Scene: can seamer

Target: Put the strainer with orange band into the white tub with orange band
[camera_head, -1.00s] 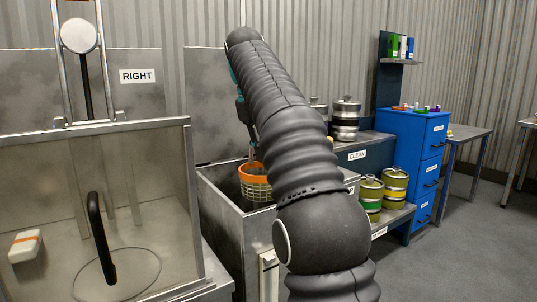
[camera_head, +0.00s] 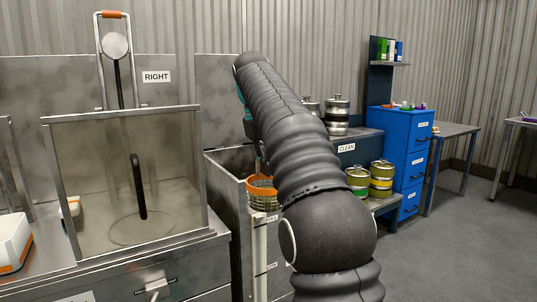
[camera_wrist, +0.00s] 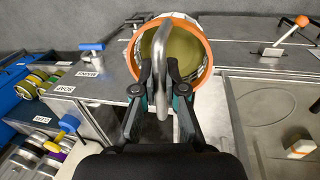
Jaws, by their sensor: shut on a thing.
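The strainer with orange band (camera_head: 262,190) hangs from my gripper, beside the front edge of the metal basin in the head view. In the wrist view the strainer (camera_wrist: 206,50) shows its round orange rim and an olive-coloured inside. My gripper (camera_wrist: 161,75) is shut on the strainer's grey metal handle, which arches across the opening. In the head view my arm hides most of the gripper. A white container with an orange band (camera_head: 12,240), which looks like the tub, is cut off by the left edge, on the metal counter.
A clear-walled enclosure (camera_head: 125,175) under the RIGHT sign (camera_head: 157,77) holds a black handle and a small white orange-banded block (camera_head: 72,207). The metal basin (camera_head: 225,165) stands right of it. Pots, olive cans (camera_head: 382,178) and a blue cabinet (camera_head: 400,150) are further right. Open floor lies at right.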

